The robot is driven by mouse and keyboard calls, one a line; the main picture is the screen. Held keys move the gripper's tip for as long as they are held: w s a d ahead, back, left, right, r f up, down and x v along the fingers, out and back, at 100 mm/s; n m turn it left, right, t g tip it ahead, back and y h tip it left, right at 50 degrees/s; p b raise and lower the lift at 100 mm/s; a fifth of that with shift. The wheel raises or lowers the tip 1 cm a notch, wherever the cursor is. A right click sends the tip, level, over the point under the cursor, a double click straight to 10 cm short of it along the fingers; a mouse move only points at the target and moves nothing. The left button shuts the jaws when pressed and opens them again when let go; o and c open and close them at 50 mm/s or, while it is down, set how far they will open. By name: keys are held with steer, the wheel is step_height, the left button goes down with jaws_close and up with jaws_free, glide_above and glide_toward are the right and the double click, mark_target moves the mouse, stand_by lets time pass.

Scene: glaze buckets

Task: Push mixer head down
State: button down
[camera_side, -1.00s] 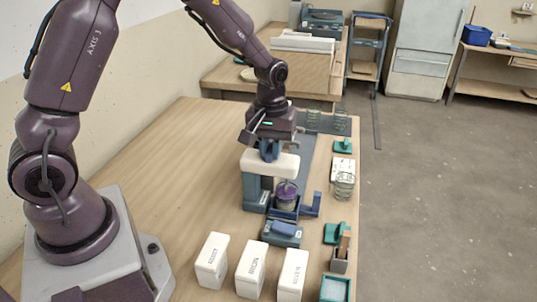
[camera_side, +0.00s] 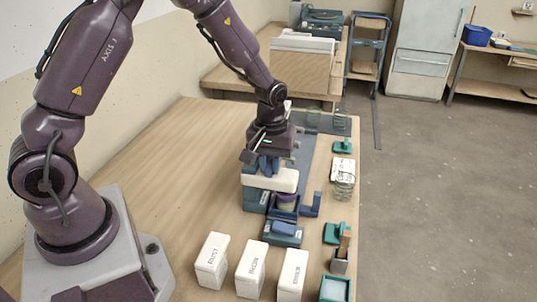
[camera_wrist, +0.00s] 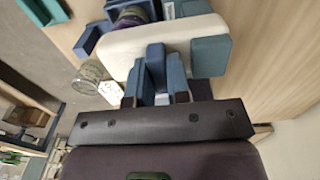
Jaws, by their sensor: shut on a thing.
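The mixer has a rounded white head (camera_side: 285,180) on a blue stand (camera_side: 254,199). The head sits low, close above a purple bucket (camera_side: 287,201) in a blue holder (camera_side: 284,213). In the wrist view, the white head (camera_wrist: 120,55) spans the upper middle, with part of the bucket (camera_wrist: 131,16) beyond it. My gripper (camera_side: 265,170) is above the rear part of the head, pointing down.
Three white labelled containers (camera_side: 251,270) stand at the front of the table. A blue block (camera_side: 285,230) sits in front of the mixer. The table's left side is clear.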

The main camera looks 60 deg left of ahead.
steer(key=c, duration=1.2)
jaws_free()
steer(key=shift+o, duration=0.2)
steer(key=shift+r, duration=3.55)
